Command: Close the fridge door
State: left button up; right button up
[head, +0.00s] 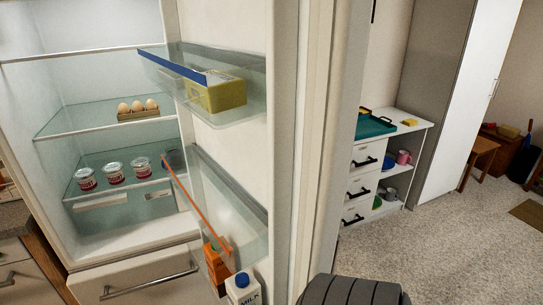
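The fridge (75,25) stands open on the left, with its lit inside and glass shelves showing. The fridge door (284,140) is swung wide open toward me, and its inner side faces left. Its upper door bin (240,112) holds a yellow box (222,96). Its lower bin (235,185) holds an orange carton (216,268) and a milk carton (243,289). The outer face and any handle of the door cannot be made out. Neither gripper is in view.
Eggs (137,109) and several small jars (114,173) stand on the shelves. A handled drawer front (135,285) is below. A dark ribbed part, probably mine, shows at bottom centre. A white cabinet (372,170) stands far right, with open carpet (450,250) before it.

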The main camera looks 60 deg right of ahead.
aim_at(294, 160)
jog(key=u, duration=1.65)
jog(key=k, duration=1.65)
jog(key=z, duration=1.35)
jog(key=k, duration=0.45)
jog(key=z, duration=0.7)
jog(key=i, duration=0.95)
jog(key=u, duration=1.2)
